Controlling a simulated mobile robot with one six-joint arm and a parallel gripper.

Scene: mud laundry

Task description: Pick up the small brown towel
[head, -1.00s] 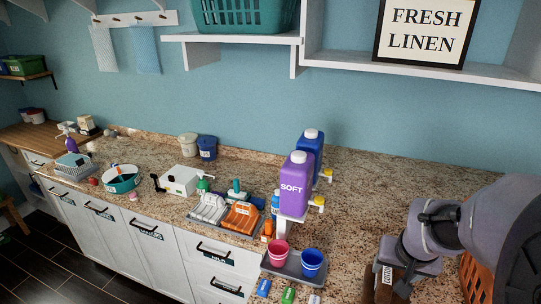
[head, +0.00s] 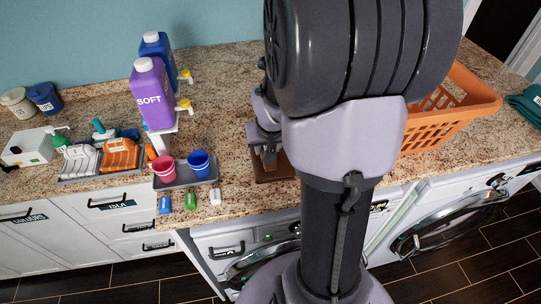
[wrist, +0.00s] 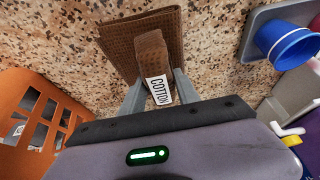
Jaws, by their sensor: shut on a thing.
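The small brown towel (wrist: 112,38) lies on the granite counter in the wrist view, with a raised fold that carries a white COTTON label (wrist: 158,90). My gripper (wrist: 157,84) is shut on this raised fold, one finger on each side. The flat part of the towel appears to rest on the counter. In the head view the towel (head: 275,176) shows in part below my gripper (head: 267,158); my arm hides much of that area.
An orange basket (head: 440,120) stands to the right of my arm. A tray (head: 188,178) with a pink cup (head: 163,168) and a blue cup (head: 198,163) is to the left. Behind it stands a purple SOFT jug (head: 152,98). Washing machines are below the counter.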

